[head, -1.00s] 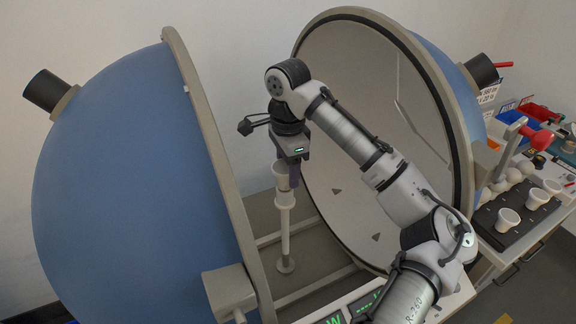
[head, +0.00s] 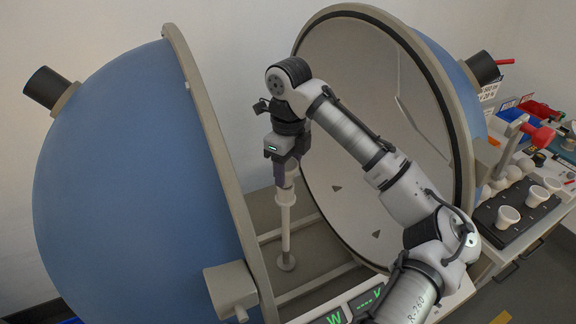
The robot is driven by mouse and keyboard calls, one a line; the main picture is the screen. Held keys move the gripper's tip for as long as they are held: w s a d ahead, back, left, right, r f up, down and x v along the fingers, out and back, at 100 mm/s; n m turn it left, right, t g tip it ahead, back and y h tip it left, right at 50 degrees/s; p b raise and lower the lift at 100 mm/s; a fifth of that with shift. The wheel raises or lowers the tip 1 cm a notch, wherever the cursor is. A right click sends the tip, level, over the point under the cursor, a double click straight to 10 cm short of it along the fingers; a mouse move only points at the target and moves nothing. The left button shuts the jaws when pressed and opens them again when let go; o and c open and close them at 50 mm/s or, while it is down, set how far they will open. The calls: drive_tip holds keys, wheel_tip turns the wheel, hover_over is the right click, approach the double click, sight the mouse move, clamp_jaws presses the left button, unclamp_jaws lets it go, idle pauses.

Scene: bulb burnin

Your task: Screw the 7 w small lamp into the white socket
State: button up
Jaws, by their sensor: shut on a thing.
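The white socket (head: 286,196) tops a slim white post standing between the two halves of a large opened sphere. My gripper (head: 285,181) points straight down right over the socket. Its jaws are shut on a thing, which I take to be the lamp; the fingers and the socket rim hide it. I cannot see its label or how far it sits in the socket.
The blue left half-sphere (head: 120,190) and the right half-sphere (head: 345,130) stand close on both sides of my arm. A green-lit display (head: 335,317) is at the front. A black rack with white cups (head: 508,217) and coloured bins (head: 540,112) are at the right.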

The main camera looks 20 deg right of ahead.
drive_tip(key=o, duration=0.9)
drive_tip(key=shift+s, duration=0.1)
drive_tip(key=shift+c, duration=0.2)
drive_tip(key=n, duration=0.5)
drive_tip(key=shift+w, duration=0.25)
drive_tip(key=n, duration=0.6)
drive_tip(key=shift+w+n, duration=0.25)
drive_tip(key=shift+n, duration=0.15)
drive_tip(key=n, duration=0.6)
drive_tip(key=shift+w, duration=0.2)
drive_tip(key=n, duration=0.5)
drive_tip(key=shift+w, duration=0.2)
